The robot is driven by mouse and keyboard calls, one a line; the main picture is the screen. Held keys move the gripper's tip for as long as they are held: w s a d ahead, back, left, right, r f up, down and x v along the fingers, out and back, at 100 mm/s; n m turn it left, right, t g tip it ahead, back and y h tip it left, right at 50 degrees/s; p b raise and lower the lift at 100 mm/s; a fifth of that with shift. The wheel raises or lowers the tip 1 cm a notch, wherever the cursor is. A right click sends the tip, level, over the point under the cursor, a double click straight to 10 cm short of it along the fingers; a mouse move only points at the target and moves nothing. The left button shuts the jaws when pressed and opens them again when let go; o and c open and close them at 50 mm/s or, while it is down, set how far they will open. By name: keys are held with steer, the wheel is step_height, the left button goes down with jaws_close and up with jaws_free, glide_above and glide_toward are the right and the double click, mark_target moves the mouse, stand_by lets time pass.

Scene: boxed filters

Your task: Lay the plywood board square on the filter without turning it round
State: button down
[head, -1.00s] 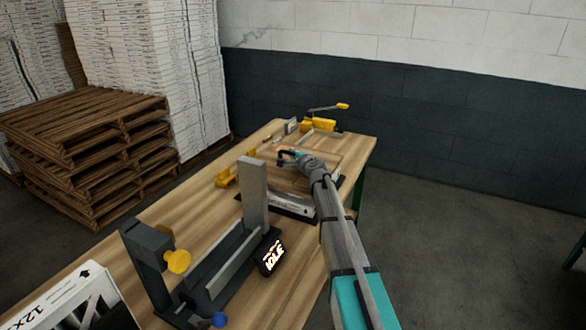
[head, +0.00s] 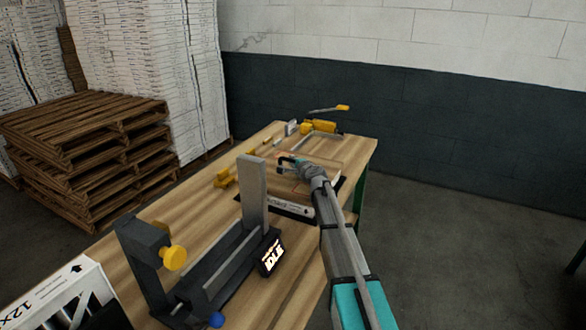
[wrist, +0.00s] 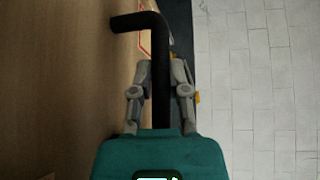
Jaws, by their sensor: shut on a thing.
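The plywood board (head: 325,160) is a thin brown sheet over the filter on the bench. In the wrist view its brown face (wrist: 60,90) seems to fill the left side, with a red line near its edge. My gripper (head: 290,161) is at the board, and its fingers (wrist: 158,62) are closed around a black bent bar that looks like the board's handle. The filter (head: 292,207) has a white, printed side and sits on a dark mat, mostly hidden by the board and my arm. I cannot tell whether the board touches the filter or is square to it.
A grey fixture (head: 205,270) with a yellow knob and a small screen stands in front on the wooden bench (head: 185,195). Yellow tools (head: 225,178) lie left of the filter, and a yellow-handled clamp (head: 322,126) stands behind. A white box (head: 62,295) is at the near left.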

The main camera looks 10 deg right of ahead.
steer(key=shift+f, duration=0.45)
steer(key=shift+f+b, duration=0.1)
steer(key=shift+b, duration=0.25)
steer(key=c, duration=0.6)
jaws_free()
steer(key=shift+s+d+r, duration=0.1)
steer(key=shift+s+r, duration=0.05)
steer(key=shift+r, duration=0.05)
steer(key=p+v, duration=0.2)
steer(key=v, duration=1)
